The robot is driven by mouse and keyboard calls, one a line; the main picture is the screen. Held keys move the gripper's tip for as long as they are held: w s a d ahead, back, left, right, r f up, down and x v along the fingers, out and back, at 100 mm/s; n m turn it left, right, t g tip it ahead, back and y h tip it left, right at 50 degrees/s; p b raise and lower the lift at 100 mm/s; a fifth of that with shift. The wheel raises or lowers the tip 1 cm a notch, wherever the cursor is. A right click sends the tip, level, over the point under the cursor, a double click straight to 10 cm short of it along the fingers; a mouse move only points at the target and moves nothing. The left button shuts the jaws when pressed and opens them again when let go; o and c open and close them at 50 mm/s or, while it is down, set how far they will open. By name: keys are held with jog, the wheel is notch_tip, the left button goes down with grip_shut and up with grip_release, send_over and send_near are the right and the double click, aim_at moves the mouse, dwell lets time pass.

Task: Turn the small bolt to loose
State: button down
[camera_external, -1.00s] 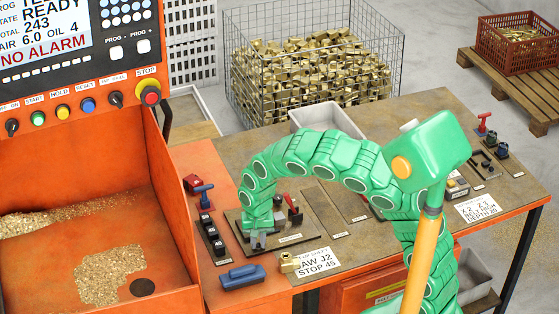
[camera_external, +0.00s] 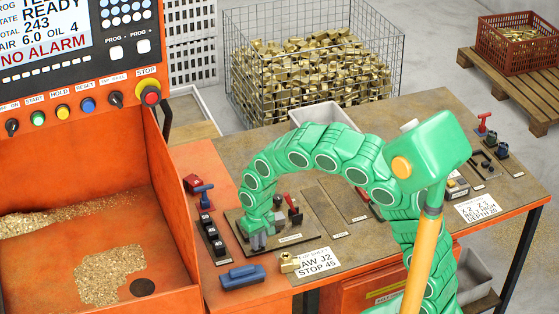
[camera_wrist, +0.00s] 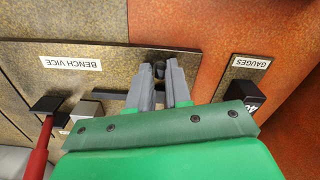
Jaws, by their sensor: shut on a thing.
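My gripper (camera_wrist: 160,68) points down at the bench vice plate (camera_wrist: 105,85), its two grey fingers close together around a small dark piece (camera_wrist: 159,71). This looks like the small bolt, but only its top shows between the fingertips. My gripper also shows in the external view (camera_external: 258,240), low over the vice plate at the bench's left part. The fingers and my wrist hide most of the vice there.
A red-handled lever (camera_wrist: 40,140) stands beside my wrist. The black gauge blocks (camera_external: 211,233) stand close on the left in the external view. A blue tool (camera_external: 242,276) and a brass part (camera_external: 289,262) lie at the front.

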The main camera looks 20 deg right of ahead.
jog(key=shift+n, duration=0.7)
jog(key=c, duration=1.1)
grip_release()
jog(key=shift+o, duration=0.2)
jog(key=shift+r, duration=3.9)
